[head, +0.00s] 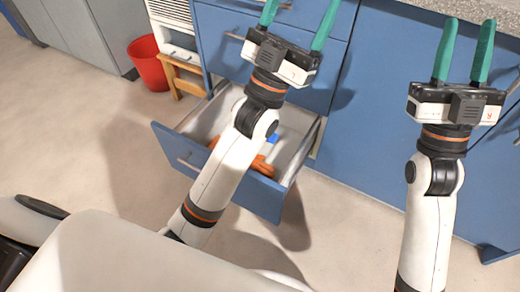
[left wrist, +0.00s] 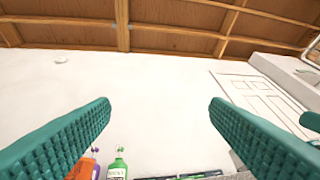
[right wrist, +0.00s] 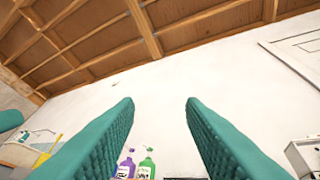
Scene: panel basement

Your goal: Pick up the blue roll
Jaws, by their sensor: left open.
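A small blue thing (head: 273,138) lies in the pulled-out blue drawer (head: 220,172) in the head view. It may be the blue roll, but it is partly hidden by my left arm and too small to be sure. My left gripper (head: 300,8) is open and empty, raised above and beyond the drawer in front of the blue cabinet. My right gripper (head: 468,26) is open and empty, raised to the right of the drawer. Both wrist views show spread green fingers with nothing between them, facing a wall and ceiling.
Orange things (head: 262,166) also lie in the drawer. A red bucket (head: 149,64) and a wooden stool (head: 178,78) stand to the left. A countertop (head: 470,12) is at top right. A green bottle (left wrist: 117,168) shows in the left wrist view. Floor left of the drawer is clear.

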